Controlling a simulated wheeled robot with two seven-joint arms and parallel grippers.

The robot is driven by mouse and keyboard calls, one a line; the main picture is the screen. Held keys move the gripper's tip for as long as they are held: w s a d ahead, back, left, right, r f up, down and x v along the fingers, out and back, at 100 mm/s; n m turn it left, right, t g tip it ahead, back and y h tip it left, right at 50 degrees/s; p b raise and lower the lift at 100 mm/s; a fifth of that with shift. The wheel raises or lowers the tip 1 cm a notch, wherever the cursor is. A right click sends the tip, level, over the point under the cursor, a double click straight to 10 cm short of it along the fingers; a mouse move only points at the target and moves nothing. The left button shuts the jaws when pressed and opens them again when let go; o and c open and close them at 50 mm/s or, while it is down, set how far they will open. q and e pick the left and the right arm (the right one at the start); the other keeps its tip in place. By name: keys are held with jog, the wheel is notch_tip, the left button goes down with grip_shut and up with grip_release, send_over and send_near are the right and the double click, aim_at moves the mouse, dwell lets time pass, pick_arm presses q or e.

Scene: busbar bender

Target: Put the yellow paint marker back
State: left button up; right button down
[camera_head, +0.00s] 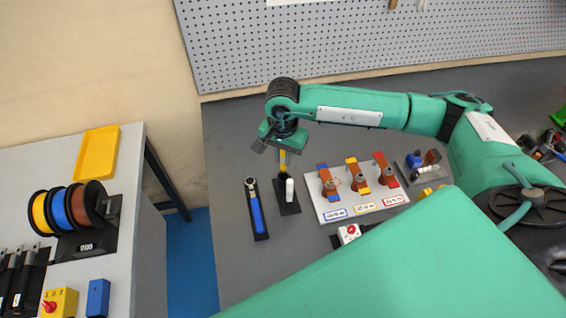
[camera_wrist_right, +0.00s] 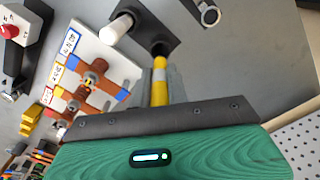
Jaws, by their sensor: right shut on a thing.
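My right gripper (camera_head: 281,146) is shut on the yellow paint marker (camera_head: 283,162) and points down over the bench. The marker also shows in the right wrist view (camera_wrist_right: 160,82), between the grey fingers (camera_wrist_right: 160,92). Its dark end points at the near part of the black holder plate (camera_wrist_right: 150,22). The holder also shows in the head view (camera_head: 292,208), below the gripper. A white marker (camera_head: 290,190) stands upright in the holder, beside the yellow one. I cannot tell whether the dark end is inside the holder or just above it. My left gripper is not in view.
A blue-handled tool (camera_head: 256,212) lies on a black mount left of the holder. A white board (camera_head: 345,208) with copper-coloured parts and coloured labels lies to the right. A red-topped white box (camera_head: 348,233) is in front. A perforated wall panel (camera_head: 240,50) stands behind.

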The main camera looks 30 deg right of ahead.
aim_at(283, 170)
jog(key=shift+f+p, duration=0.65)
jog(key=shift+f, duration=1.75)
jog(key=shift+f+b, duration=0.6)
jog(key=shift+b, duration=0.25)
jog(key=c, duration=1.4)
grip_release()
jog(key=shift+o, duration=0.2)
jog(key=shift+r, duration=0.15)
jog(key=shift+r+p, duration=0.5)
jog(key=shift+p, duration=0.25)
jog(key=shift+r, duration=0.3)
notch_tip(283, 170, up, 10)
jog(key=b, duration=0.4)
jog(key=shift+r, duration=0.7)
